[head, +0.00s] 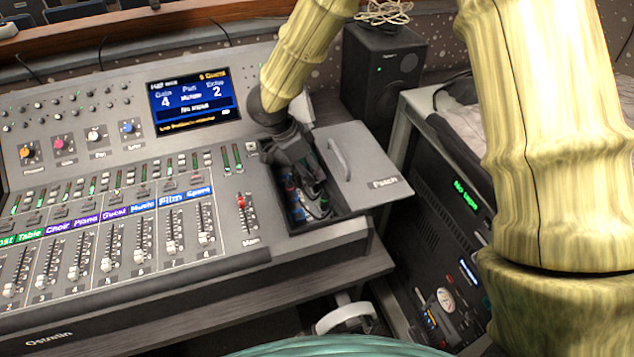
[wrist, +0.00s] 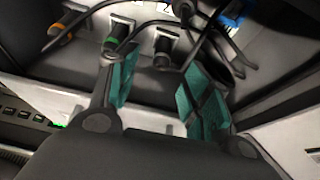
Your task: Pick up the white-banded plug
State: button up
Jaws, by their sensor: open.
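My gripper (head: 312,188) points down into the open patch compartment (head: 352,213) at the right of the mixing desk. In the wrist view my gripper (wrist: 158,80) is open, with its teal pads apart. A dark plug (wrist: 164,46) shows beyond and between the fingertips; I cannot clearly make out a white band on it, though it may be the white-banded plug. A green-banded plug (wrist: 112,42) is left of it, by the left finger. An orange-banded plug (wrist: 61,31) is farther left, and a blue-marked plug (wrist: 233,16) is at the upper right. In the head view my gripper hides most plugs.
Black cables (wrist: 128,30) cross between the plugs and near the fingers. The compartment's lid (head: 366,165) with its handle lies to the right. The faders (head: 170,235) are left of the compartment, a speaker (head: 383,68) is behind, and a rack (head: 435,225) stands at the right.

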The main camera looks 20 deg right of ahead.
aim_at(317, 184)
jog(key=shift+p+x, duration=0.3)
jog(key=shift+x, duration=2.45)
grip_shut()
